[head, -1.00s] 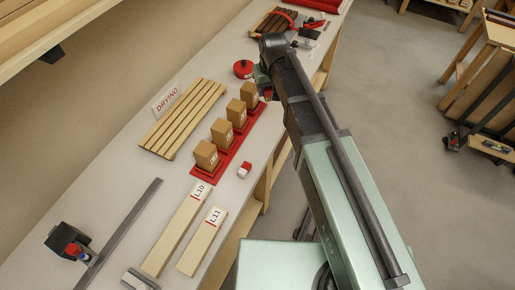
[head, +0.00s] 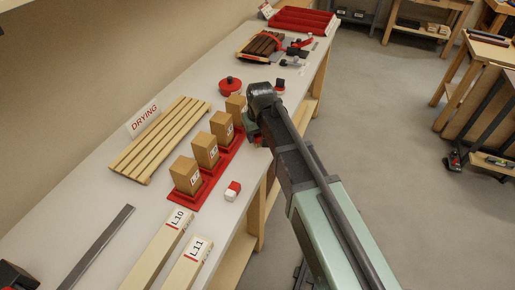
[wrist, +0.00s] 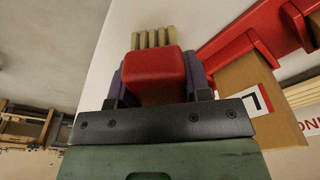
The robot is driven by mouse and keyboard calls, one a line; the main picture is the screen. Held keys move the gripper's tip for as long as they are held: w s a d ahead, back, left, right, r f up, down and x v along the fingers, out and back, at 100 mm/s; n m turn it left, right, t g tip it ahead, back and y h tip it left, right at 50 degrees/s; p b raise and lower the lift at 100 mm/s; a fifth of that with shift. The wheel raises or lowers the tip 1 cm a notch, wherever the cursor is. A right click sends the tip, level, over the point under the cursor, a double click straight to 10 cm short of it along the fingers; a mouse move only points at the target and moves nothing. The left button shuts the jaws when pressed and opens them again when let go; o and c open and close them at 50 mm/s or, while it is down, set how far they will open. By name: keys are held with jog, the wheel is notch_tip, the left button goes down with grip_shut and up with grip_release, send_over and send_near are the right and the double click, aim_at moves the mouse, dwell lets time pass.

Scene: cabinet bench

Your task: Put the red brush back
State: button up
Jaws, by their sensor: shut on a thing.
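My gripper (wrist: 156,76) is shut on the red brush (wrist: 153,78); its fingers lie on both sides of the red body, and pale bristle tufts stick out beyond it in the wrist view. In the head view my gripper (head: 254,132) is beside the far end of the red rack, at the bench's front edge. The brush is mostly hidden there by the arm; only a little red shows near the gripper.
The red rack (head: 183,203) holds several labelled wooden blocks, close to my gripper. A red-and-white block (head: 232,190) lies before it. A slatted drying rack (head: 160,138), a red round object (head: 230,86) and two long bars, L10 (head: 160,248) and L11 (head: 190,265), are on the bench (head: 100,205).

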aim_at(257, 142)
notch_tip(257, 142, down, 4)
jog(key=b, duration=0.2)
jog(key=shift+b, duration=0.4)
jog(key=shift+r+p, duration=0.25)
jog(key=shift+p, duration=0.05)
jog(key=shift+f, duration=0.25)
jog(key=o, duration=0.8)
jog(key=shift+r, duration=0.1)
jog(key=shift+o, duration=0.2)
jog(key=r+p, duration=0.4)
jog(key=s+r+p, duration=0.1)
jog(key=r+p, duration=0.7)
jog(key=shift+s+d+r, duration=0.15)
jog(key=shift+d+r, duration=0.1)
jog(key=shift+d, duration=0.05)
jog(key=s+d+m+g, duration=0.1)
jog(key=s+d+m, duration=0.3)
jog(key=s+d, duration=1.2)
jog(key=shift+s+d+f+m+h, duration=0.2)
jog(key=shift+d+m+h, duration=0.1)
jog(key=shift+d, duration=0.55)
